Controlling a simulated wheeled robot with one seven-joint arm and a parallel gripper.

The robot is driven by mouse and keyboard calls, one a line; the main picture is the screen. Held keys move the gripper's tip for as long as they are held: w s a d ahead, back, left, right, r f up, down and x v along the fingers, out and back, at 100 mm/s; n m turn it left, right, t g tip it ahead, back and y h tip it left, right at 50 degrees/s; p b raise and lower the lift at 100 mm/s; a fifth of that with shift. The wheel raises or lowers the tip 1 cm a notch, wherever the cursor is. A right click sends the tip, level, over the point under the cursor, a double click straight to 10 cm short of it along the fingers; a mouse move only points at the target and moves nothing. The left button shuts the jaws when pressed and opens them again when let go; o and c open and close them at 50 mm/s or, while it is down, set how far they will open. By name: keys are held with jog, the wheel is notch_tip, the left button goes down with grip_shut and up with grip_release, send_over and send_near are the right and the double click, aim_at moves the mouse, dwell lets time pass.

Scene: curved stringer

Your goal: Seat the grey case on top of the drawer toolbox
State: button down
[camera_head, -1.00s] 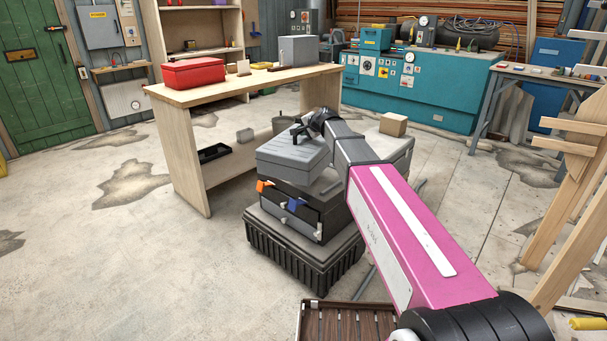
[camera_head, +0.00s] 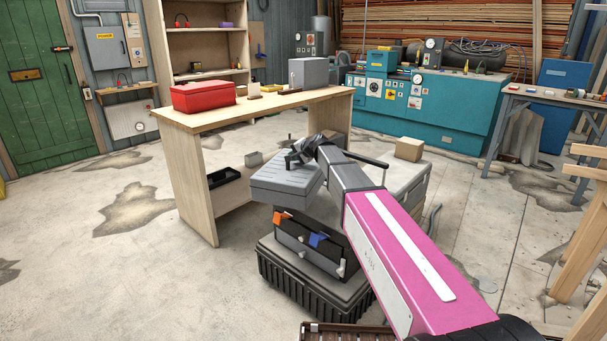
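The grey case (camera_head: 283,178) is a flat ribbed box, roughly level, at the end of my arm. My gripper (camera_head: 299,157) is at the top of the case and appears shut on it; its fingertips are too small and dark to make out clearly. The case is over the toolbox's back left part and overhangs to the left.
A wooden workbench (camera_head: 200,160) with a red toolbox (camera_head: 204,95) and a grey box (camera_head: 308,72) stands behind. A grey cabinet bearing a cardboard box (camera_head: 409,149) is at the right, behind my arm. Slatted brown wood (camera_head: 335,334) lies at the front. The left floor is clear.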

aim_at(318, 180)
jog(key=s+d+f, duration=0.1)
jog(key=d+f, duration=0.1)
jog(key=d, duration=0.1)
jog(key=s+d+f, duration=0.1)
jog(key=d+f, duration=0.1)
jog(key=d, duration=0.1)
jog(key=s+d+f, duration=0.2)
jog(key=d, duration=0.1)
jog(key=shift+d, duration=0.1)
jog(key=shift+f, duration=2.1)
jog(key=c, duration=1.1)
grip_release()
jog(key=shift+o, duration=0.2)
jog(key=v, duration=1.2)
jog(key=shift+s, duration=0.1)
